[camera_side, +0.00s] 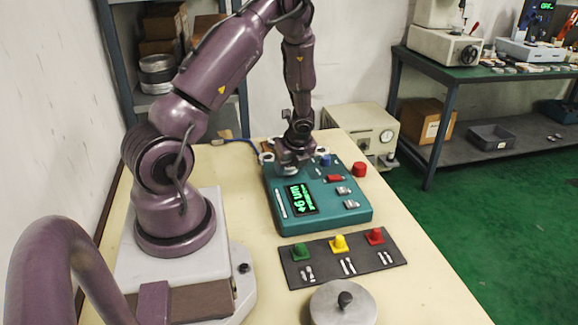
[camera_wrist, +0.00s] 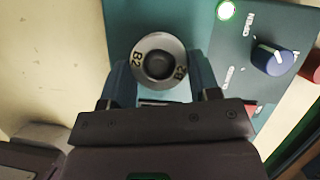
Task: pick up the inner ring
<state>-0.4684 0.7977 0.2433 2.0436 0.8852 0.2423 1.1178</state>
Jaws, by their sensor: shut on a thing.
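The inner ring (camera_wrist: 158,42) is a pale grey ring with dark "B2" marks and a dark round centre. In the wrist view it lies between the two fingers of my gripper (camera_wrist: 161,78), which is shut on it from left and right. I cannot tell whether the dark centre is a hole or a post. In the side view my gripper (camera_side: 294,158) is low at the back left of the teal gauge box (camera_side: 345,216).
In front lies a dark mat (camera_side: 325,268) with green, yellow and red knobs. A round metal disc (camera_side: 343,308) is at the front edge. A cream machine (camera_side: 362,130) stands behind.

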